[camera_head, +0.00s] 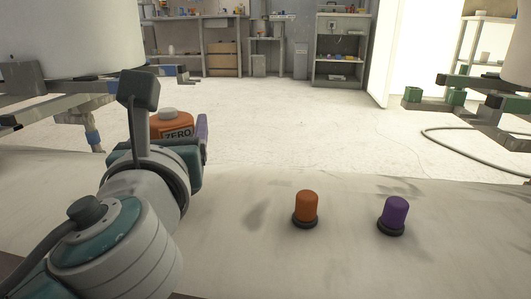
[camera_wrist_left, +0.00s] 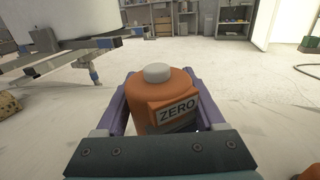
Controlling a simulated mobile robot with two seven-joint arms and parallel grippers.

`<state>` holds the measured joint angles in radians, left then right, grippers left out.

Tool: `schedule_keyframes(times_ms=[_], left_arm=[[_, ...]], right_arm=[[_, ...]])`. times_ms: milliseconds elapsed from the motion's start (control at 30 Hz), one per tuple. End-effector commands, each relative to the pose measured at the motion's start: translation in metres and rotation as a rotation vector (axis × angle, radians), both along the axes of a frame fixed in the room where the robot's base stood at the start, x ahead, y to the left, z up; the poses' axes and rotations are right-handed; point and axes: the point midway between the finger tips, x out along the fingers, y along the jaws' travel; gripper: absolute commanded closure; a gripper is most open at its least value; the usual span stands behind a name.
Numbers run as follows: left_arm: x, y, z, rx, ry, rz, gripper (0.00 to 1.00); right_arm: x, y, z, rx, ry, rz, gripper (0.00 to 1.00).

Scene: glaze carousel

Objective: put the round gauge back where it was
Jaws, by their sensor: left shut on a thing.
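My left gripper (camera_head: 178,135) is shut on a round orange body with a white cap and a plate reading ZERO (camera_head: 165,122). I take it to be the round gauge. It stands upright between the purple fingers in the left wrist view (camera_wrist_left: 150,97), its lower part hidden by the gripper. It appears to be held above the pale bench top (camera_head: 350,270), near the far edge; the height is hard to tell. No dial face shows. My right gripper is not in view.
An orange knob (camera_head: 306,206) and a purple knob (camera_head: 394,213) on dark round bases stand on the bench, right of my left arm. Bare bench lies around them. Beyond are a large white drum (camera_head: 70,40) on a metal frame, and shelves (camera_head: 340,50). A cable (camera_head: 450,140) lies at right.

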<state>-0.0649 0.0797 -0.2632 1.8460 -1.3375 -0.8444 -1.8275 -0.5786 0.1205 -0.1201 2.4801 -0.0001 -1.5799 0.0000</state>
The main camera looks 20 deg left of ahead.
Motion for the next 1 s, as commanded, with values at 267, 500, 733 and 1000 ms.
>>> schedule_keyframes(times_ms=[267, 500, 733, 1000], left_arm=[[0.000, 0.000, -0.031, 0.001, 0.000, 0.000, 0.86], [0.000, 0.000, -0.032, 0.001, 0.001, 0.000, 0.86], [0.000, 0.000, -0.033, -0.001, 0.001, 0.000, 0.09], [0.000, 0.000, -0.033, -0.001, 0.001, 0.000, 0.00]], right_arm=[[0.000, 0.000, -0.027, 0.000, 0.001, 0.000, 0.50], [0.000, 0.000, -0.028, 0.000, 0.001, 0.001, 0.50], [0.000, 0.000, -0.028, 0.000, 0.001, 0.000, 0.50], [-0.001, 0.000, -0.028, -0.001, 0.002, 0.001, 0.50]])
